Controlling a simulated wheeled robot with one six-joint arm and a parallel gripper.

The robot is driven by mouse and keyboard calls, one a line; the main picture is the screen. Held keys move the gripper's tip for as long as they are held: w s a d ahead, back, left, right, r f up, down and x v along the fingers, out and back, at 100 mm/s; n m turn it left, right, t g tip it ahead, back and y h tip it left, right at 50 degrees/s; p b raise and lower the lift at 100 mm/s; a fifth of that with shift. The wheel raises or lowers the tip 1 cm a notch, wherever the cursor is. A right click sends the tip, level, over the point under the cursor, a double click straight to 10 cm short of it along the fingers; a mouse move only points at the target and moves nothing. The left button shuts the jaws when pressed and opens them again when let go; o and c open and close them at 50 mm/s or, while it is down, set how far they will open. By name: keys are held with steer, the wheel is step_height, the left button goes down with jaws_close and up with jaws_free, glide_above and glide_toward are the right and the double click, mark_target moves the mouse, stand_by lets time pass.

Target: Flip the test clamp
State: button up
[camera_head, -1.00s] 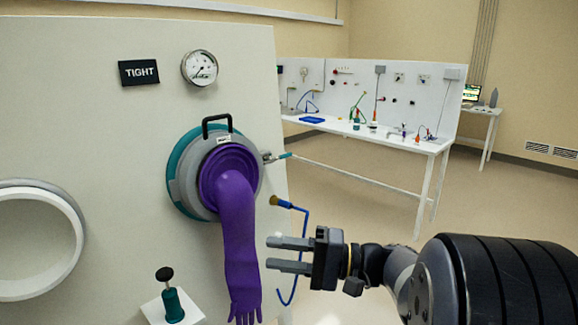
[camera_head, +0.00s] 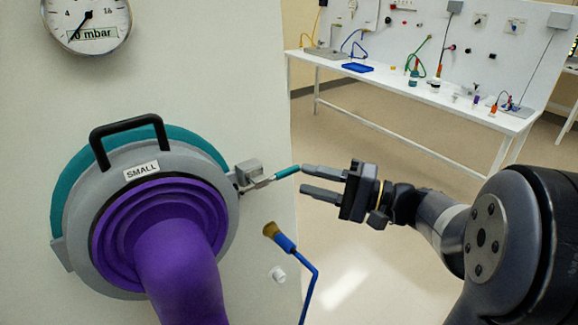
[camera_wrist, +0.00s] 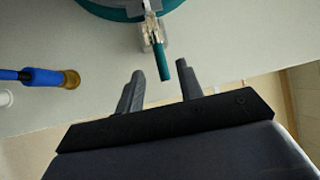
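The test clamp (camera_head: 262,178) sits at the right side of the grey port ring (camera_head: 225,235). It has a metal body and a teal-tipped handle (camera_head: 287,172) that points out to the right. My gripper (camera_head: 303,179) is open, with its two fingers pointing left toward the handle. In the head view the upper fingertip is close to the handle's tip; I cannot tell whether they touch. In the wrist view the handle (camera_wrist: 162,62) shows between and just beyond the two open fingers (camera_wrist: 160,70). Nothing is held.
A purple glove (camera_head: 178,270) hangs from the port labelled SMALL. A blue hose with a brass end (camera_head: 285,243) is just below the clamp. A gauge (camera_head: 88,20) is on the panel above. A white bench (camera_head: 430,95) with equipment stands behind; the floor between is clear.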

mark_target(292, 173)
steer(key=x, duration=0.2)
steer(key=p+x, duration=0.1)
steer(key=x, duration=0.1)
steer(key=shift+w+r, duration=0.1)
steer(key=shift+w, duration=0.2)
steer(key=shift+x, duration=0.75)
steer(key=shift+c, duration=0.4)
jaws_close()
